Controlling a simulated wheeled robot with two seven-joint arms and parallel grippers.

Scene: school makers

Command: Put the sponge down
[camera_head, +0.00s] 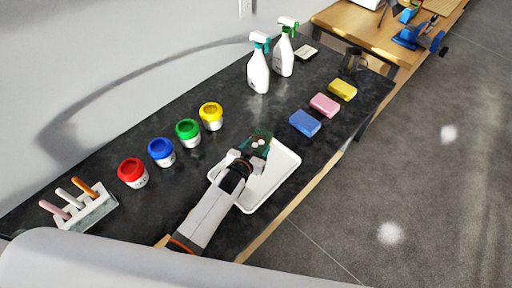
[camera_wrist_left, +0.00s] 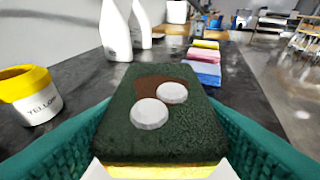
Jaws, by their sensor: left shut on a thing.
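My left gripper (camera_head: 256,146) is shut on a sponge (camera_head: 263,137), above or at the far left edge of a white tray (camera_head: 284,174). In the left wrist view the sponge (camera_wrist_left: 155,115) has a dark green top and a yellow underside, between the two teal ribbed fingers. Two white round pieces and a brown patch show on its top. I cannot tell whether the sponge touches anything below. My right gripper is not in view.
Red, blue, green and yellow paint jars (camera_head: 211,116) line the wall side. Blue, pink and yellow sponges (camera_head: 324,105) lie near the table's right edge. Two spray bottles (camera_head: 258,69) stand at the back. A brush holder (camera_head: 88,208) stands at the left. The tray's visible inside is empty.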

